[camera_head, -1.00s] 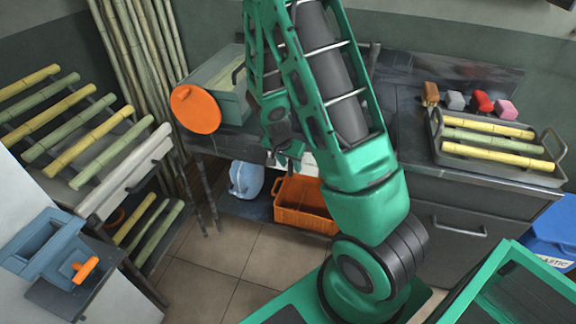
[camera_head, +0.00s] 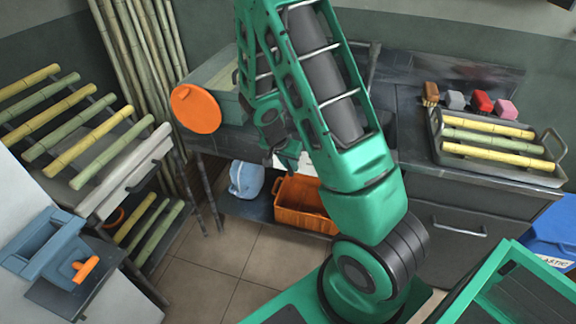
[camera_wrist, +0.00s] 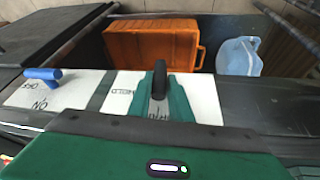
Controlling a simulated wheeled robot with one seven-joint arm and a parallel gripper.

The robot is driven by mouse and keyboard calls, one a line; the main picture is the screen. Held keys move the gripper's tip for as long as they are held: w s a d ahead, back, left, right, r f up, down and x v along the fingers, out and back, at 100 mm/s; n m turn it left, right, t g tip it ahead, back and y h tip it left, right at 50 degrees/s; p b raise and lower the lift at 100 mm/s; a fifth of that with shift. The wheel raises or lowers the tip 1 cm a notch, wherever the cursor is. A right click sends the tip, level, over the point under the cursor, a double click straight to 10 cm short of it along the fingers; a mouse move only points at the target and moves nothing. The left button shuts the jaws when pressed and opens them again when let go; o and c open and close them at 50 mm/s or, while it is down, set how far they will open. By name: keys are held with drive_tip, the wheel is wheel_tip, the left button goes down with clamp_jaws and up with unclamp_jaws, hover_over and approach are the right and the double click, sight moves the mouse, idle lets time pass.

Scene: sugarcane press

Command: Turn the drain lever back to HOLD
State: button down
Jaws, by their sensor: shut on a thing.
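The drain lever, a black upright handle (camera_wrist: 159,76), shows in the wrist view in front of a white label panel (camera_wrist: 207,95). The word HOLD is printed on the panel just left of it. Another label by the lever is partly covered. My gripper (camera_wrist: 160,92) has its green fingers on both sides of the lever's lower part and is shut on it. In the head view my gripper (camera_head: 287,160) is at the press's front edge, and the lever is hidden there.
A blue handle (camera_wrist: 43,74) with ON and OFF labels is left of the lever. An orange crate (camera_head: 303,204) and a pale blue container (camera_head: 246,180) stand on the shelf below. An orange disc (camera_head: 196,108) and a cane tray (camera_head: 500,172) flank the arm.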

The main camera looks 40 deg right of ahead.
drive_tip(key=g+h, duration=0.1)
drive_tip(key=n+g+h, duration=0.1)
drive_tip(key=shift+w+a+f+g, duration=0.2)
drive_tip(key=shift+w+g, duration=0.15)
drive_tip(key=shift+g, duration=0.05)
drive_tip(key=shift+w+a+f+n+g+h, duration=0.2)
drive_tip(key=shift+n+g+h, duration=0.35)
drive_tip(key=shift+g+h, duration=0.9)
drive_tip(key=shift+w+f+n+g+h, duration=0.1)
drive_tip(key=shift+f+n+g+h, duration=0.4)
drive_tip(key=shift+g+h, duration=0.95)
drive_tip(key=shift+w+a+f+n+g+h, duration=0.15)
drive_tip(key=shift+n+g+h, duration=0.65)
drive_tip(key=shift+h, duration=1.4)
drive_tip(key=c, duration=1.7)
unclamp_jaws()
drive_tip(key=shift+o, duration=0.3)
drive_tip(key=shift+g, duration=0.3)
